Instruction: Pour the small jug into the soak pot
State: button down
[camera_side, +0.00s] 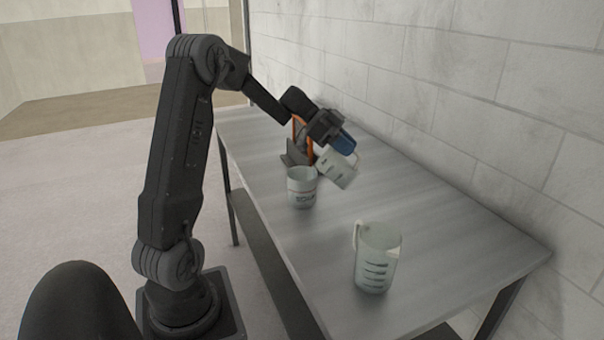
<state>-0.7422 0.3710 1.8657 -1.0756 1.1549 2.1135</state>
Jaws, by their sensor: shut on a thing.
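My gripper (334,141) is shut on the small jug (339,168), a pale jug with dark markings. The jug is held tilted above the table, just right of and a little above the soak pot's rim. The soak pot (302,189) is a pale round pot with dark lettering and stands upright on the table. Whether anything flows from the jug, and what the pot holds, cannot be made out. The jug's handle is mostly hidden by the gripper.
A larger pale measuring jug (377,258) stands upright at the near part of the grey table (440,235). An orange and dark stand (297,150) is behind the pot. A block wall (470,100) runs along the table's right side. The table's right part is clear.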

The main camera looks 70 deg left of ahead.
jog(key=shift+s+a+r+t+h, duration=0.65)
jog(key=shift+s+r+t+h, duration=0.05)
jog(key=shift+r+t+h, duration=0.2)
dwell(0.4)
jog(key=shift+s+a+r, duration=0.15)
jog(key=shift+s+a, duration=0.05)
jog(key=shift+s+a+r+t, duration=0.1)
jog(key=shift+r+t, duration=0.05)
jog(key=shift+t, duration=0.15)
